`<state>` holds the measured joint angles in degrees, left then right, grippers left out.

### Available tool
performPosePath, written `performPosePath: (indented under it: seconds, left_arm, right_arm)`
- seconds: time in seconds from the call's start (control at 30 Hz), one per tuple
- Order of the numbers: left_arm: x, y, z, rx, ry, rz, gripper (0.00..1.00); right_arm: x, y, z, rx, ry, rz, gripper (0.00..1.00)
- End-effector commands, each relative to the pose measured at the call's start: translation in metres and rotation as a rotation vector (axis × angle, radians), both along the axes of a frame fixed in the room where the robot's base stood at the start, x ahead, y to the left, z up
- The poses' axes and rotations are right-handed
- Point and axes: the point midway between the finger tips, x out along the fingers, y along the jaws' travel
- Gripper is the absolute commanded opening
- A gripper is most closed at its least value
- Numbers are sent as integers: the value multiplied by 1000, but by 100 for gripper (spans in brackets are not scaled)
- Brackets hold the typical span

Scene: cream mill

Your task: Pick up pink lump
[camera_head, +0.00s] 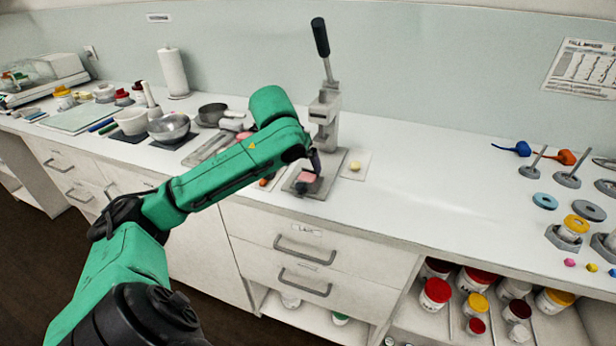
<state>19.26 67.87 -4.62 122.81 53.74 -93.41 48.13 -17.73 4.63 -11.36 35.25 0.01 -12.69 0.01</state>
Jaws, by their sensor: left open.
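A pink lump (306,177) shows on the grey base plate (325,186) of a hand press. My left gripper (304,184) is open and points down at this pink lump, its dark fingers partly covering it. I cannot tell whether the fingers touch it. My right gripper is not in view.
The hand press (325,110) with a tall black-handled lever stands just behind my left gripper. A pale yellow ball (355,166) sits on a white card to its right. Bowls (168,127) and a mortar crowd the left.

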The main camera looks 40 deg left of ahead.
Motion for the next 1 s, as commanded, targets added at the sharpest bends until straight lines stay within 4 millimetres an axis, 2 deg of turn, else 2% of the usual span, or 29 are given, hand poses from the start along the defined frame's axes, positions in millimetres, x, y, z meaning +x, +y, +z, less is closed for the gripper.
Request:
performPosePath:
  seconds: [0.23, 0.47, 0.57, 0.6, 0.67, 0.7, 1.0]
  left_arm:
    - [20, 2, -38, -3, 2, 0, 88]
    - [23, 3, -43, 0, 0, -1, 88]
    - [23, 3, -43, 0, 0, -1, 53]
    - [23, 3, -43, 0, 0, -1, 38]
    - [23, 3, -43, 0, 0, -1, 15]
    - [23, 3, -43, 0, 0, -1, 0]
    - [23, 3, -39, -1, 0, -1, 0]
  right_arm:
    - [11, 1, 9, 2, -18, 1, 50]
    - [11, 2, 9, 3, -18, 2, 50]
    - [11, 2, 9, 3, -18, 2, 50]
    - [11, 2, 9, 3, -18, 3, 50]
    - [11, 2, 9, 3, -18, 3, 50]
    - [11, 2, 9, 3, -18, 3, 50]
    - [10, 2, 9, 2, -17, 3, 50]
